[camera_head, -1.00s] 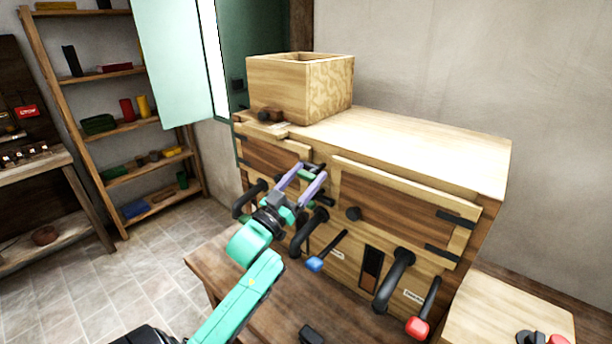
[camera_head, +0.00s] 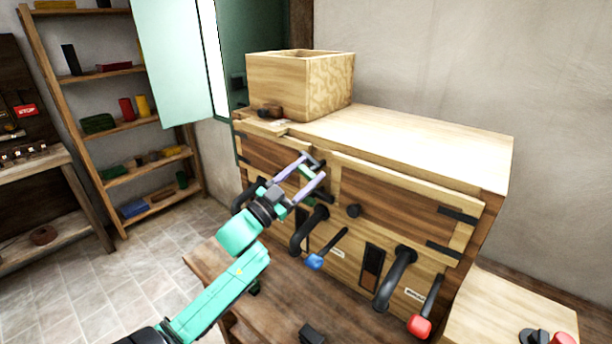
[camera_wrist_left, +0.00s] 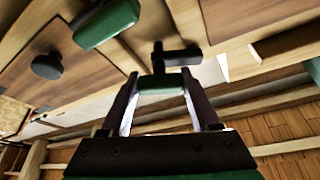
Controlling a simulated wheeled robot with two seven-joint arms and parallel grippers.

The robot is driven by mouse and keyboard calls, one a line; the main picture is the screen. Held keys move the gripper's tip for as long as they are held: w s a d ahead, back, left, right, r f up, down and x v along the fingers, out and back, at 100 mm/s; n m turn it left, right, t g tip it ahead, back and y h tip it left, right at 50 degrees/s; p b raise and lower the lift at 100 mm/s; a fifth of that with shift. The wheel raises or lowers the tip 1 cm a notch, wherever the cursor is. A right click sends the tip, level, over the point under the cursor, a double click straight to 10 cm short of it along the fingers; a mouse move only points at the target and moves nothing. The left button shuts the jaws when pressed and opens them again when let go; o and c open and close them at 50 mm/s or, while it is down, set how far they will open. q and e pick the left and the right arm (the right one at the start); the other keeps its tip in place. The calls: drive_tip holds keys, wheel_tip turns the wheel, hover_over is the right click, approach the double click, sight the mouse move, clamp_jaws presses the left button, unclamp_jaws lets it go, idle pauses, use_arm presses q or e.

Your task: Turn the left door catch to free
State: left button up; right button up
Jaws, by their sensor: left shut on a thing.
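The left door (camera_head: 275,158) is a wood-framed panel on the front of the wooden mill cabinet, shut in the head view. My left gripper (camera_head: 314,168) is at its right edge, its two purple fingers on either side of a small green handle. In the wrist view the fingertips are shut on this green catch handle (camera_wrist_left: 162,84), with a black catch bar (camera_wrist_left: 177,56) just beyond it. The bar's exact angle on the door is hard to tell. My right gripper is not in view.
The right door (camera_head: 395,200) has a black knob (camera_head: 353,211). Below are black curved pipes (camera_head: 396,280), a blue-ended lever (camera_head: 315,262) and a red-ended lever (camera_head: 419,325). A second green handle (camera_wrist_left: 106,24) shows in the wrist view. An open wooden box (camera_head: 290,95) stands on top.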

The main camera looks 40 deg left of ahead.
use_arm(q)
drive_tip(key=m+g+h, duration=0.1)
drive_tip(key=m, duration=0.2)
drive_tip(key=m+h, duration=0.1)
drive_tip(key=m, duration=0.2)
drive_tip(key=shift+g, duration=0.4)
drive_tip(key=m+g+h+p, duration=0.1)
drive_tip(key=m, duration=0.2)
drive_tip(key=m+p, duration=0.1)
drive_tip(key=m, duration=0.1)
drive_tip(key=shift+m+g+h, duration=0.4)
drive_tip(key=shift+f, duration=0.1)
drive_tip(key=o, duration=1.4)
drive_tip(key=shift+c, duration=0.2)
